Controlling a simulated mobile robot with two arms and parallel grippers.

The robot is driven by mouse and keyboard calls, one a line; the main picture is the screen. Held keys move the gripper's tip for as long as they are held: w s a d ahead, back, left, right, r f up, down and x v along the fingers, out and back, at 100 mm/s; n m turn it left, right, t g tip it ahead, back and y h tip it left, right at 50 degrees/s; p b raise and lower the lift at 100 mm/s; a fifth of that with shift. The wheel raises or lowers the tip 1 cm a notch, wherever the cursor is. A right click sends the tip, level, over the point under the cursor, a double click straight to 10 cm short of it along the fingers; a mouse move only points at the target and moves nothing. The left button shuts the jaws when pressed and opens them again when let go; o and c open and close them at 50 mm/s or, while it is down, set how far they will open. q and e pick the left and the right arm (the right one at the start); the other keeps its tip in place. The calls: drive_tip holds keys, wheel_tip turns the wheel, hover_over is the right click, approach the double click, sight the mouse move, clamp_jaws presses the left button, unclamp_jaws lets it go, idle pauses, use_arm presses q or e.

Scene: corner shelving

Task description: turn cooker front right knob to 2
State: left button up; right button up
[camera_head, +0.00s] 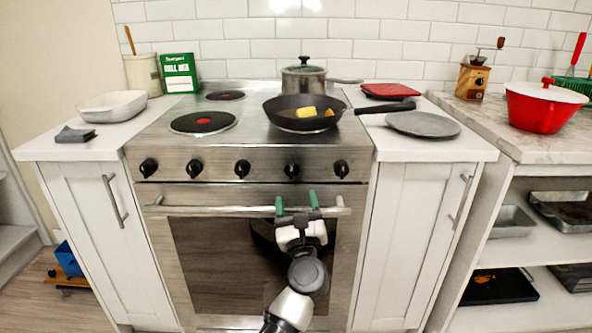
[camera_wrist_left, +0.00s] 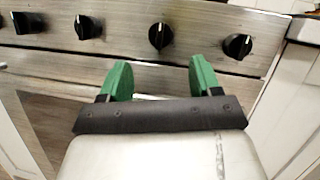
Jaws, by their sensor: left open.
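The cooker (camera_head: 262,158) has a row of several black knobs on its front panel. The rightmost knob (camera_head: 341,168) also shows at the right of the left wrist view (camera_wrist_left: 237,46). The second knob from the right (camera_head: 292,170) shows in the left wrist view (camera_wrist_left: 160,36), beyond the gap between my fingers. I cannot read any markings or tell which knob is the front right one. My left gripper (camera_head: 296,198), with green fingers, is open and empty, in front of the oven handle and below these two knobs, touching neither. My right gripper is not in view.
The oven handle (camera_head: 190,210) runs across below the knobs. A black pan (camera_head: 275,109) with yellow pieces (camera_head: 306,112) sits at the cooktop's front right, its handle pointing right. A lidded pot (camera_head: 303,80) stands behind it. A grey round plate (camera_head: 422,124) lies on the right counter.

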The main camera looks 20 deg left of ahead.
sight(292, 175)
use_arm(q)
drive_tip(key=x, duration=0.7)
drive_tip(key=shift+w+a+r, duration=0.15)
drive_tip(key=shift+w+r, duration=0.05)
drive_tip(key=shift+w, duration=0.15)
drive_tip(key=shift+c, duration=0.3)
drive_tip(key=c, duration=0.9)
drive_tip(key=shift+o, duration=0.2)
drive_tip(key=shift+m, duration=0.3)
